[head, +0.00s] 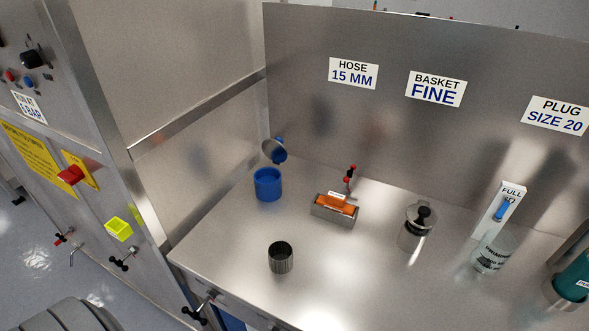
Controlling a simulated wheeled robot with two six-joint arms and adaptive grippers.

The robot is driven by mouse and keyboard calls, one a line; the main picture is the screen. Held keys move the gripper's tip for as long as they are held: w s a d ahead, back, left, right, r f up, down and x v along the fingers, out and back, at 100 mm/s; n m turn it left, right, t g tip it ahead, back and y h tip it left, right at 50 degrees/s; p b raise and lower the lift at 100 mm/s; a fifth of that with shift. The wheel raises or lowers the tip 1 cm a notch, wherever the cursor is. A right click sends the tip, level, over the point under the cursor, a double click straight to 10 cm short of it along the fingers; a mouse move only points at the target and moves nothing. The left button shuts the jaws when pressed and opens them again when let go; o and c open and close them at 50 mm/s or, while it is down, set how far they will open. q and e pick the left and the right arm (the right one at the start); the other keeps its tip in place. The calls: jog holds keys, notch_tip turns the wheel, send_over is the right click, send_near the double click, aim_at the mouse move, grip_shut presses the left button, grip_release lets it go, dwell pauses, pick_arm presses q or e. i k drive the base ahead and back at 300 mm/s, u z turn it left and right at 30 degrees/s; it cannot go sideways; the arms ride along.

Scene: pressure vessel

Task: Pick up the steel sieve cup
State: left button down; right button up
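A dark grey metal cup with vertical ribs or slots (281,258) stands upright near the front left of the steel worktop (235,232). It looks like the steel sieve cup, though its mesh is too small to make out. Its mouth faces up and nothing touches it. Behind it stands a blue cup (268,187). A tilted grey cup-shaped piece with blue parts (273,150) is behind the blue cup, near the back corner. Neither of my grippers is in view.
An orange piece sits in a grey block (334,212). A lidded jar with a black knob (418,222), a clear beaker (492,254) and a teal container (573,280) stand to the right. Black-handled clamps (203,302) stick out at the left edge. The worktop around the ribbed cup is clear.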

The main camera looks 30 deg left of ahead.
aim_at(281, 253)
jog(key=k, duration=0.45)
jog(key=u, duration=0.7)
jog(key=i, duration=0.45)
jog(key=u, duration=0.4)
